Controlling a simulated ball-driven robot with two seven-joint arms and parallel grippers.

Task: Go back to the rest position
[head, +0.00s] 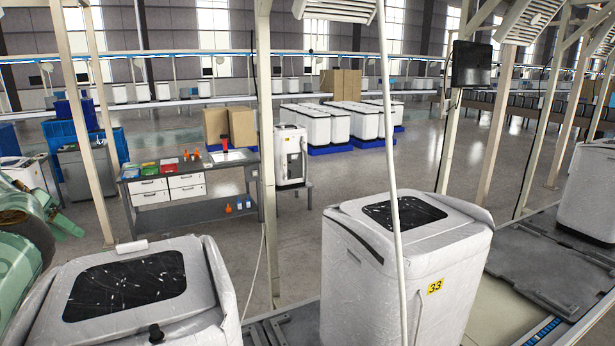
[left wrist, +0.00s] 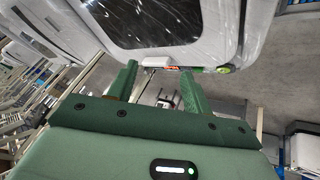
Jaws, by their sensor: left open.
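My left arm (head: 22,240) comes in green at the left edge of the head view. In the left wrist view my left gripper (left wrist: 158,72) shows two green fingers standing apart, with nothing held between them. My right gripper is in neither view.
Plastic-wrapped white machines stand close in front, one at left (head: 205,285) and one tagged 33 (head: 390,262). A thin white post (head: 392,150) rises before the tagged one. A grey workbench (head: 225,203) stands behind. Open floor (head: 330,195) lies between.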

